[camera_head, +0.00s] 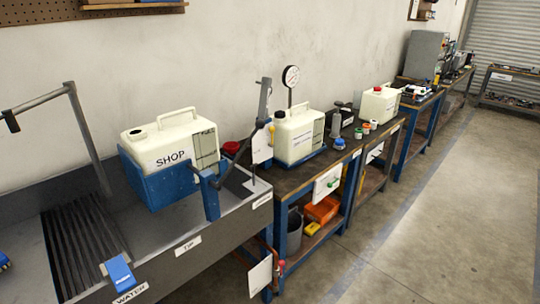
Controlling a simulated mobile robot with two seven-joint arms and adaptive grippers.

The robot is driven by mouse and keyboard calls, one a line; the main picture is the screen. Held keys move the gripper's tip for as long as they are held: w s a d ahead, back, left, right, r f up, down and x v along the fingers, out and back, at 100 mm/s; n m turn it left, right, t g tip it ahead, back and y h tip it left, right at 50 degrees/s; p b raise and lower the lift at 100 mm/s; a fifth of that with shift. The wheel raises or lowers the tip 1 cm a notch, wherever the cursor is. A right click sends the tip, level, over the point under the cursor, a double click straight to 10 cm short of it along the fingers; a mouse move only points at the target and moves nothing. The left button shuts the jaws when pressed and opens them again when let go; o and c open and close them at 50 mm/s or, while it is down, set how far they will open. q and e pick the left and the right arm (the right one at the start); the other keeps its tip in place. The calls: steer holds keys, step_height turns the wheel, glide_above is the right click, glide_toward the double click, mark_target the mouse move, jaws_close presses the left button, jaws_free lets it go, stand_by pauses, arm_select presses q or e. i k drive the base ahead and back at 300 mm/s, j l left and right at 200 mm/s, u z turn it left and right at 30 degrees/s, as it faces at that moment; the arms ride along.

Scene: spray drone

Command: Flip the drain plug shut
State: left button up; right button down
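I cannot pick out a drain plug for certain. A cream jug marked SHOP (172,143) stands in a blue cradle (157,184) on the grey sink (175,228). The jug has an uncapped dark opening on top. A blue bracket (211,193) stands at the cradle's right side. A dark slatted grate (78,245) lies at the sink's left, and a blue flap-like piece (121,272) sits by its front end near the WATER label.
A grey pipe (88,140) rises behind the sink. A second cream jug (298,137), a gauge (291,76) and small bottles stand on the bench to the right. The floor (430,210) on the right is clear.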

mark_target(252, 166)
steer(key=i+l, duration=0.1)
steer(key=i, duration=0.3)
steer(key=i+l+u, duration=0.1)
steer(key=i, duration=0.35)
steer(key=i+l, duration=0.15)
steer(key=i, duration=0.25)
